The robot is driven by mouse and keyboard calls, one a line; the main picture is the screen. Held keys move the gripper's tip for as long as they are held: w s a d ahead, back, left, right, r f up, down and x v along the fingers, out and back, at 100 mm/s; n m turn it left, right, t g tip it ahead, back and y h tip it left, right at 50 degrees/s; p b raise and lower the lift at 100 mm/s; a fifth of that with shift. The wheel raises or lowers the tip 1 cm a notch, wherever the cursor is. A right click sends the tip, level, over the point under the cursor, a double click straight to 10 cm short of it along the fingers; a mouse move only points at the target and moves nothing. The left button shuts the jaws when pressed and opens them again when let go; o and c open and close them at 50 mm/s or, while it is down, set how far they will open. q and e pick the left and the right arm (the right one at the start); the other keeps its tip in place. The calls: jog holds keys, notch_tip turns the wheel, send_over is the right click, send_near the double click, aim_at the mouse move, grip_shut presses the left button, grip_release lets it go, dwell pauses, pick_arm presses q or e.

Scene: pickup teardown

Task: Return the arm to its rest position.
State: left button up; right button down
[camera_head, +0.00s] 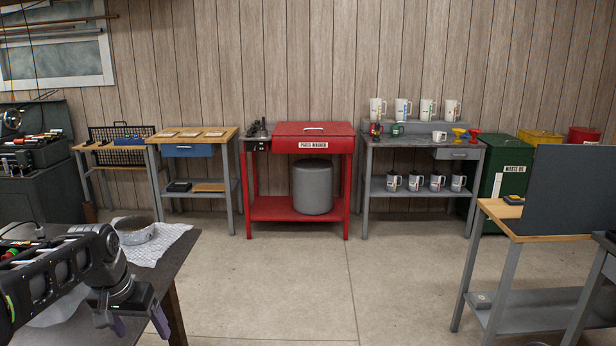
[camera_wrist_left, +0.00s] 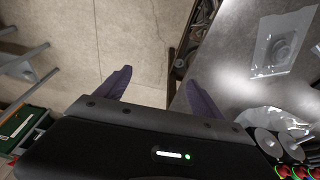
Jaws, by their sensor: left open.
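My left arm (camera_head: 60,270) comes in from the left in the head view, over the dark table (camera_head: 165,265) at lower left. Its gripper (camera_head: 138,326) hangs at the right edge of that table with its fingers pointing down. In the left wrist view the two purple-grey fingers (camera_wrist_left: 157,78) stand apart with nothing between them. Bare floor and the table's edge lie beyond the fingers. My right gripper is not in view.
A round metal pan (camera_head: 134,231) and a white cloth (camera_head: 172,240) lie on the dark table. A clear bag with a round part (camera_wrist_left: 281,46) lies on the table in the wrist view. A red parts washer (camera_head: 313,130) stands at the back wall. The middle floor is clear.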

pick_arm(q)
jog(key=d+f+t+h, duration=0.1)
jog(key=d+f, duration=0.7)
jog(key=f, duration=0.4)
jog(key=d+f+t+h, duration=0.1)
jog(key=d+f, duration=0.8)
jog(key=f, duration=0.2)
jog(key=s+d+f+g, duration=0.1)
jog(key=s+d+f, duration=0.3)
jog(key=s, duration=0.5)
jog(key=s+d+f+g+h, duration=0.1)
jog(key=s+d+f+g, duration=0.1)
jog(key=s+d+f, duration=0.2)
jog(key=s+d+f+n+g+h, duration=0.1)
jog(key=s+d+f, duration=0.3)
jog(key=s+f, duration=0.4)
jog(key=s, duration=0.5)
jog(key=shift+s, duration=0.35)
jog(key=shift+f, duration=0.1)
